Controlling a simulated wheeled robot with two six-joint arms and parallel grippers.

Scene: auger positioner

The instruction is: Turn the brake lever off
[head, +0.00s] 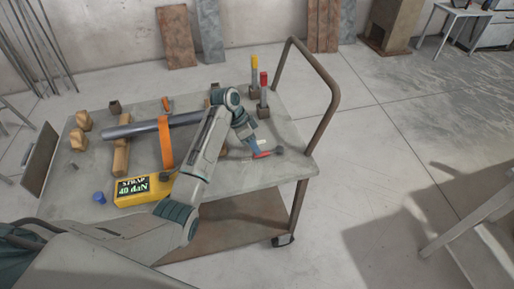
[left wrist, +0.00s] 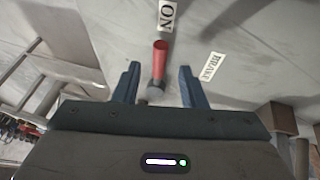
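The brake lever has a red handle (left wrist: 160,58) and a dark pivot end, and lies on the cart top. In the left wrist view its red end points toward the ON label (left wrist: 167,15); a BRAKE label (left wrist: 209,67) is to its right. It also shows as a small red bar in the head view (head: 262,155). My left gripper (left wrist: 159,69) is open, its blue fingers on either side of the lever with gaps visible; I cannot tell how far above it they are. In the head view the gripper (head: 257,146) points down at the lever. My right gripper is not in view.
The wheeled cart (head: 230,178) has a tall rail (head: 333,85) at its right end. A grey tube (head: 125,131), an orange strap (head: 165,145), a yellow strap gauge (head: 143,190) and yellow- and red-topped posts (head: 264,90) stand around my arm.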

